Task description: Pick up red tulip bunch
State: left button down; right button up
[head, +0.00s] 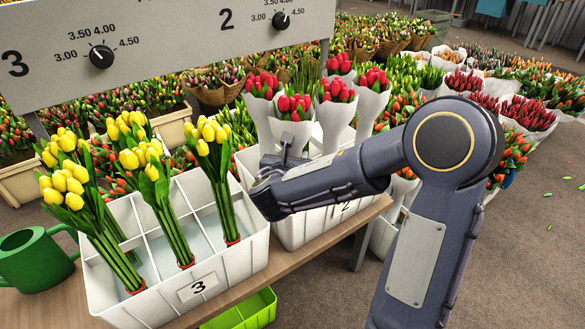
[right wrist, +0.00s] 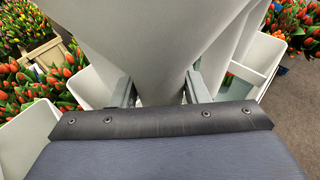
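Several red tulip bunches in white paper cones stand upright in a white divided crate (head: 330,222) marked 2. The front-most red bunch (head: 294,107) is nearest my right gripper (head: 285,156). In the right wrist view, the two fingers of my right gripper (right wrist: 160,92) are spread on either side of a white paper cone (right wrist: 160,45). The cone is between them; I cannot tell whether the fingers touch it. The flower heads are out of the wrist view. In the head view my forearm hides part of the crate. My left gripper is not in view.
A white crate (head: 233,262) marked 3 with yellow tulip bunches (head: 133,150) stands left. A grey sign panel (head: 165,40) hangs above. A green watering can (head: 35,258) is at far left and a green bin (head: 243,312) below the table (head: 255,285).

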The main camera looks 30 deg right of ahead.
aim_at(292, 122)
jog(key=c, duration=0.8)
jog(key=shift+o, duration=0.2)
notch_tip(292, 122, up, 10)
jog(key=p, duration=0.4)
